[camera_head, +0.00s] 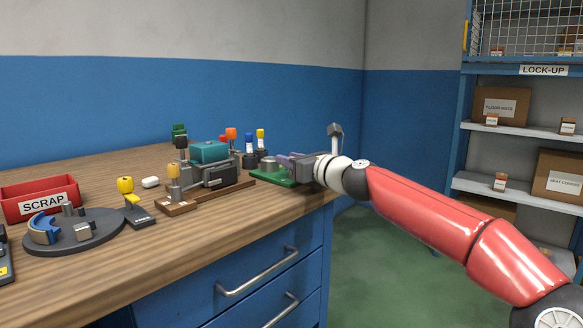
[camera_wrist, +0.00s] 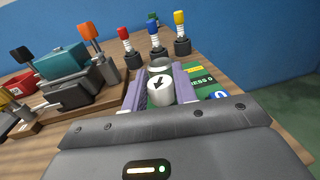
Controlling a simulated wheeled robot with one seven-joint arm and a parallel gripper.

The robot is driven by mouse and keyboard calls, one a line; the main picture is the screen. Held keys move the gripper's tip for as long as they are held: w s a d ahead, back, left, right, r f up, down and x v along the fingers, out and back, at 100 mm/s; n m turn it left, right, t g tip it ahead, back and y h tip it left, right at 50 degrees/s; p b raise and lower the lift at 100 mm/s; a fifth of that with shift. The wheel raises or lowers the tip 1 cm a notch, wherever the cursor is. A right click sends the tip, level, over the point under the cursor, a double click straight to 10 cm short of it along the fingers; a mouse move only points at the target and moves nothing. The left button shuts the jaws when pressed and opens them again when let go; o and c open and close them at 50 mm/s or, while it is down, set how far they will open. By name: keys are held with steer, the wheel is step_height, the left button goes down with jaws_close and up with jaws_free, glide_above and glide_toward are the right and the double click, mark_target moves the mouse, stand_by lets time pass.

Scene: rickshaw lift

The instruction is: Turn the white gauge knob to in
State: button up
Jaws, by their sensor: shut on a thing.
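The white gauge knob (camera_wrist: 160,92) carries a black arrow that points toward the lower left in the wrist view. It stands on a green base, and a partly covered label (camera_wrist: 200,78) shows beside it. My gripper (camera_wrist: 161,80) is shut on the knob, with one purple finger on each side. In the head view my gripper (camera_head: 288,160) reaches in from the right over the green base (camera_head: 270,177), and the knob is hidden there. A grey cylinder (camera_wrist: 160,65) stands just behind the knob. Part of the label is hidden, so the mark for "in" cannot be made out.
Red, blue and yellow-topped levers (camera_wrist: 154,42) stand behind the knob. A teal-topped vise-like device (camera_head: 209,153) with orange and black handles is to the left. A scrap bin (camera_head: 40,198) and round dark fixture (camera_head: 76,237) lie farther left. The bench's right edge is close.

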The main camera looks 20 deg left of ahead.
steer(key=m+t+h, duration=0.1)
steer(key=t, duration=0.1)
steer(key=m+t+h, duration=0.1)
steer(key=shift+s+a+r+m+t+h, duration=0.1)
steer(key=shift+m+t+h, duration=0.3)
steer(key=m+t+h+p, duration=0.1)
steer(key=m+t+h, duration=0.1)
steer(key=h, duration=0.1)
steer(key=shift+m+p, duration=0.35)
steer(key=shift+m, duration=0.05)
steer(key=m+t+h, duration=0.1)
steer(key=h, duration=0.1)
steer(key=m+t+h+p, duration=0.1)
steer(key=m+h, duration=0.1)
steer(key=h, duration=0.1)
steer(key=shift+m+t, duration=0.3)
steer(key=shift+m+t+h+p, duration=0.15)
steer(key=shift+m+h+p, duration=0.2)
steer(key=shift+m+h, duration=1)
steer(key=shift+m+t+h+p, duration=0.25)
steer(key=shift+m+h, duration=0.4)
steer(key=shift+h, duration=1.7)
steer(key=o, duration=1)
steer(key=shift+c, duration=0.2)
